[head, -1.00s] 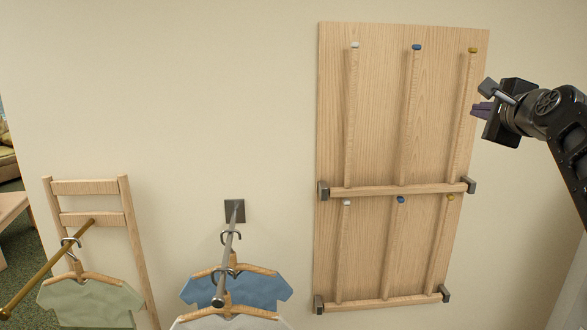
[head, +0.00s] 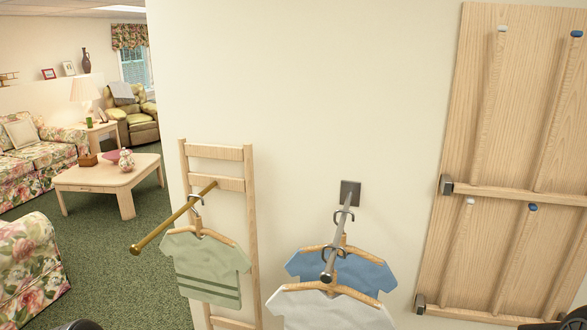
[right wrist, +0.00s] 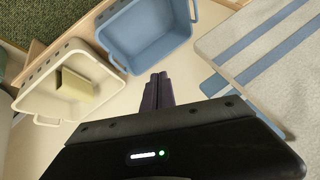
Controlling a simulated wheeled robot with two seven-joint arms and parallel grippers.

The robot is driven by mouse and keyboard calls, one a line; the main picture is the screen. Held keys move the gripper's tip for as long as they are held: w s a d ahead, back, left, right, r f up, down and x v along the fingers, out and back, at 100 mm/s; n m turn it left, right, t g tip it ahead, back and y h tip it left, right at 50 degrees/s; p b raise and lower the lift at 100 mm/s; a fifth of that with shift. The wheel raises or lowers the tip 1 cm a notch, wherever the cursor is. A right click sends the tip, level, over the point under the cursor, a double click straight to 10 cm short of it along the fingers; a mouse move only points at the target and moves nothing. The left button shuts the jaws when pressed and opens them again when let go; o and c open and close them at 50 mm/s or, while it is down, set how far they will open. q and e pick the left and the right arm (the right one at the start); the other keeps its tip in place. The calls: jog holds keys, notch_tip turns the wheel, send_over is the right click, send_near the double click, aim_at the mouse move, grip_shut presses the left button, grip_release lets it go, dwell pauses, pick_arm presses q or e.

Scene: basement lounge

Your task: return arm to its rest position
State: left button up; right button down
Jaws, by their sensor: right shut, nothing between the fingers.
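My right gripper (right wrist: 158,92) shows in the right wrist view, with its dark fingers shut together and empty. Its fingertips point toward the gap between a blue bin (right wrist: 150,35) and a cream bin (right wrist: 75,95), and it appears apart from both. In the head view the right gripper cannot be made out; only dark pieces of my own body show at the bottom right and bottom left edges. My left gripper is not seen in either view.
A wall rail holds a blue shirt (head: 342,272) and a white shirt (head: 330,312). A brass rail (head: 172,219) with a green shirt (head: 208,268) juts from a wooden ladder frame. A peg board (head: 500,90) is at right. A striped cloth (right wrist: 262,62) lies beside the bins.

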jog(key=s+a+f+n+g+y, duration=0.1)
jog(key=s+a+f+g, duration=0.1)
jog(key=s+a+f, duration=0.3)
jog(key=s+a+f+n+g+y+b, duration=0.1)
jog(key=s+a+f+n+g, duration=0.1)
jog(key=s+a+f, duration=0.3)
jog(key=s+a+f+n+g+y, duration=0.1)
jog(key=s+a+f+n+g, duration=0.1)
jog(key=s+a+f, duration=0.4)
jog(key=s+a, duration=0.2)
jog(key=s, duration=0.4)
jog(key=s+a+g, duration=0.1)
jog(key=s+a, duration=0.2)
jog(key=s, duration=0.3)
jog(key=shift+a+b, duration=0.25)
jog(key=shift+b, duration=0.1)
